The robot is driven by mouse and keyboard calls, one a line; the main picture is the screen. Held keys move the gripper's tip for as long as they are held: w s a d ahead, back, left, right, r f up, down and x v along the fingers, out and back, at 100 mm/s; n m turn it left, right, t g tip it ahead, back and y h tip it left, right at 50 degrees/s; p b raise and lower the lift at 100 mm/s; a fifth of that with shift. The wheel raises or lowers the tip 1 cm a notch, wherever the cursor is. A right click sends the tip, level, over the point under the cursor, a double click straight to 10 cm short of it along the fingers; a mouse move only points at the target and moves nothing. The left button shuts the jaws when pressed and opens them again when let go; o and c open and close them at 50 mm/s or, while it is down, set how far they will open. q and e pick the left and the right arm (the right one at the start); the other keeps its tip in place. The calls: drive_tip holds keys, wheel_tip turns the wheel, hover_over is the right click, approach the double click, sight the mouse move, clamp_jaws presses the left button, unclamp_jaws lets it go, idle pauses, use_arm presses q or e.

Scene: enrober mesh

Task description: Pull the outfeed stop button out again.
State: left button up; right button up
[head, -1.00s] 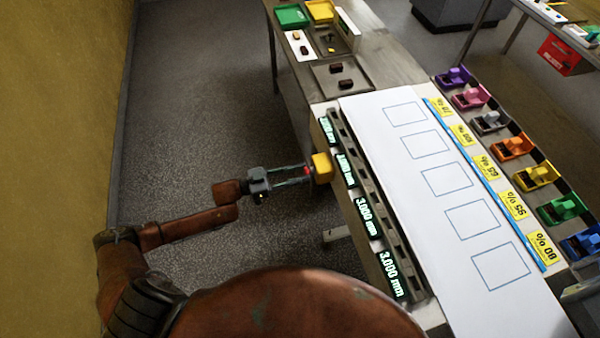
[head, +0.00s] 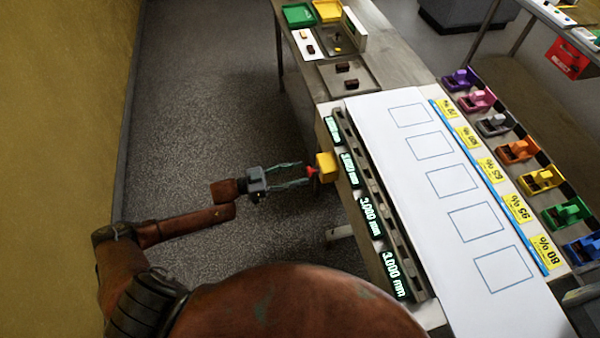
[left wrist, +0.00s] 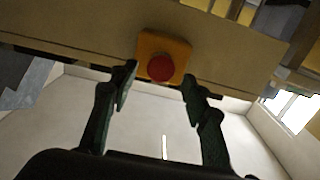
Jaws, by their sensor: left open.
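The outfeed stop button is a red mushroom head (head: 311,171) on a yellow box (head: 326,167) fixed to the left side of the table. In the left wrist view the red button (left wrist: 161,68) faces the camera on its yellow housing (left wrist: 150,45). My left gripper (head: 303,173) is open, its two fingers pointing at the button. In the left wrist view the fingertips (left wrist: 158,76) stand apart, one on each side of the button, and do not appear to touch it. My right gripper is not in view.
The table carries a white board (head: 425,160) with blue squares. Black displays (head: 370,217) line its left edge, near the button box. Coloured clamps (head: 517,150) stand along its right. The floor (head: 210,110) left of the table is free.

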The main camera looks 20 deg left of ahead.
use_arm(q)
drive_tip(key=v, duration=1)
drive_tip(key=shift+s+a, duration=0.25)
drive_tip(key=shift+a, duration=0.1)
drive_tip(key=w+a+f+n+t+y, duration=0.15)
drive_tip(key=a+f+y, duration=0.3)
drive_tip(key=f, duration=0.55)
drive_tip(key=w+a+f+n+t+y, duration=0.1)
drive_tip(key=a+f+n+y, duration=0.3)
drive_tip(key=f, duration=0.6)
drive_tip(key=s+a+f+n+g+y, duration=0.1)
drive_tip(key=s+a+f+y, duration=0.2)
drive_tip(key=f, duration=0.5)
drive_tip(key=s+a+f+g+y, duration=0.1)
drive_tip(key=s+a+f, duration=0.2)
drive_tip(key=s+f, duration=0.3)
drive_tip(key=s+d+f+n+g+y, duration=0.1)
drive_tip(key=s+d+f+g, duration=0.15)
drive_tip(key=s+f, duration=1)
drive_tip(key=s+d+f+n+g+y, duration=0.15)
drive_tip(key=s+f+g, duration=0.25)
drive_tip(key=s+f, duration=0.85)
drive_tip(key=s+d+g, duration=0.1)
drive_tip(key=s+d, duration=0.2)
drive_tip(key=s, duration=0.5)
drive_tip(key=s+d+g, duration=0.2)
drive_tip(key=s, duration=0.6)
drive_tip(key=shift+s+d+n, duration=0.35)
drive_tip(key=shift+d+n, duration=0.05)
